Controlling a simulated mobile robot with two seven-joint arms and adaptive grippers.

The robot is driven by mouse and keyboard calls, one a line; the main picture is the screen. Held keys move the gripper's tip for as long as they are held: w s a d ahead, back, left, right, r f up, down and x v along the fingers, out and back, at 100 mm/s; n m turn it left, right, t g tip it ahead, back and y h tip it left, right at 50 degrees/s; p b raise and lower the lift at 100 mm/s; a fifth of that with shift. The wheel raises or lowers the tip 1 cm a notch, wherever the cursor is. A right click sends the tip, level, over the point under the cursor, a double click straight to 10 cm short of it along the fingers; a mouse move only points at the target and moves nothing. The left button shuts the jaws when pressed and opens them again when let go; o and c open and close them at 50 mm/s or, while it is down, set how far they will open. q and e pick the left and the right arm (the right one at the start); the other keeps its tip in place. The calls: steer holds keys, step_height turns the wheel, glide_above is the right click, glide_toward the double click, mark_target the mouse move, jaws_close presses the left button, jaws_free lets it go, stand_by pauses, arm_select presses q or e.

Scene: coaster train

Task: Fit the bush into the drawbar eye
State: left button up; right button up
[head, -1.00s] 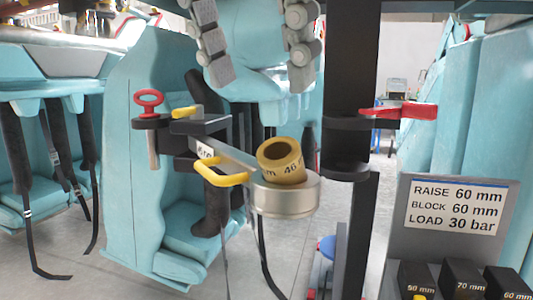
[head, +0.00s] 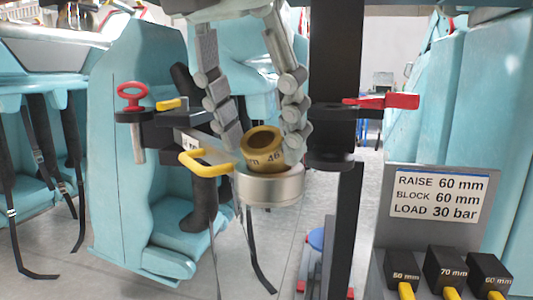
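The bush (head: 264,157), a short brass-coloured hollow cylinder with a dark number on its side, stands tilted at the silver drawbar eye (head: 270,190). Most of it shows above the eye's rim; its lower edge is hidden. My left gripper (head: 262,148) reaches down from the top, with one finger on each side of the bush. Both fingertips look very close to its wall; I cannot tell whether they touch or grip it. The eye is at the end of a grey drawbar with a yellow handle (head: 207,165). My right gripper is not in view.
A dark post (head: 333,80) with a red lever (head: 385,102) stands right of the eye. A red ring-topped pin (head: 132,95) is at the drawbar's left. A sign panel (head: 440,195) and several labelled black blocks (head: 447,268) are at lower right. Turquoise train seats (head: 140,200) stand behind.

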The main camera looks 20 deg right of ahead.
arm_select(q)
jaws_close()
steer(key=shift+r, duration=0.1)
